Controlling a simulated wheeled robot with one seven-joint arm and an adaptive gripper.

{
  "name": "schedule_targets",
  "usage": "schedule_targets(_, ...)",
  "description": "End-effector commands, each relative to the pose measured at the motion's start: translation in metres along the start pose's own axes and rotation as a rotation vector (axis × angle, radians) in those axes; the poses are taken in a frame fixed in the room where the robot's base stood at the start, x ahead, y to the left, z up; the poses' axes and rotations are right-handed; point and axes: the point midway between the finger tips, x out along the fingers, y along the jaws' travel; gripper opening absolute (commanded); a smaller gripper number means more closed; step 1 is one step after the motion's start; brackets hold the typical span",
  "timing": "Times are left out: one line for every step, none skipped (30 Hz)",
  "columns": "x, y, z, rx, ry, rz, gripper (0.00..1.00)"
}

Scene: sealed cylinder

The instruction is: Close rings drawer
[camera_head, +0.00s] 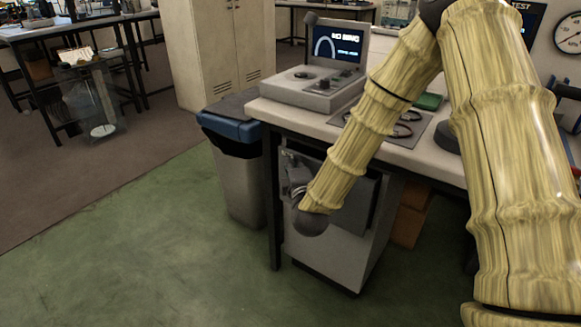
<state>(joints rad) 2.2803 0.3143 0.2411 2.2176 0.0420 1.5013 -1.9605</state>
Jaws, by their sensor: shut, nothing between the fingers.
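A pale grey drawer cabinet (335,258) stands under the workbench. Near its top, a darker grey drawer panel (361,206) shows behind my forearm and seems to stand out from the cabinet. I cannot see a label that marks it as the rings drawer, nor how far it is open. My arm reaches down from the upper right and bends at a dark joint low in front of the cabinet. My gripper (291,160) is small in view, above that joint at the drawer's left side. It is shut and empty. I cannot tell whether it touches the drawer; my arm hides part of the panel.
A bin (238,180) with a blue rim stands left of the workbench (285,113). On the bench are a grey device with a screen (337,48) and a grey mat (420,129) with dark rings. Brown boxes (408,222) stand right of the cabinet. The green floor in front is clear.

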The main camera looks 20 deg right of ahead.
Motion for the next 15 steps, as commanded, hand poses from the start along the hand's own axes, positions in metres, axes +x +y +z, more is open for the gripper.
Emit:
schedule_targets(0.0, 0.0, 0.0, 0.0, 0.0, 0.0, 0.0)
schedule_targets(0.0, 0.0, 0.0, 0.0, 0.0, 0.0, 0.0)
schedule_targets(0.0, 0.0, 0.0, 0.0, 0.0, 0.0, 0.0)
schedule_targets(0.0, 0.0, 0.0, 0.0, 0.0, 0.0, 0.0)
schedule_targets(0.0, 0.0, 0.0, 0.0, 0.0, 0.0, 0.0)
schedule_targets(0.0, 0.0, 0.0, 0.0, 0.0, 0.001, 0.0)
schedule_targets(0.0, 0.0, 0.0, 0.0, 0.0, 0.001, 0.0)
schedule_targets(0.0, 0.0, 0.0, 0.0, 0.0, 0.001, 0.0)
schedule_targets(0.0, 0.0, 0.0, 0.0, 0.0, 0.001, 0.0)
schedule_targets(0.001, 0.001, 0.001, 0.0, 0.0, 0.001, 0.0)
schedule_targets(0.002, 0.001, 0.002, -0.001, 0.0, 0.001, 0.0)
schedule_targets(0.005, 0.002, 0.004, -0.002, 0.0, 0.002, 0.0)
schedule_targets(0.008, 0.003, 0.007, -0.002, -0.001, 0.003, 0.0)
schedule_targets(0.011, 0.003, 0.009, -0.002, 0.0, 0.003, 0.0)
schedule_targets(0.015, 0.003, 0.014, -0.003, 0.0, 0.003, 0.0)
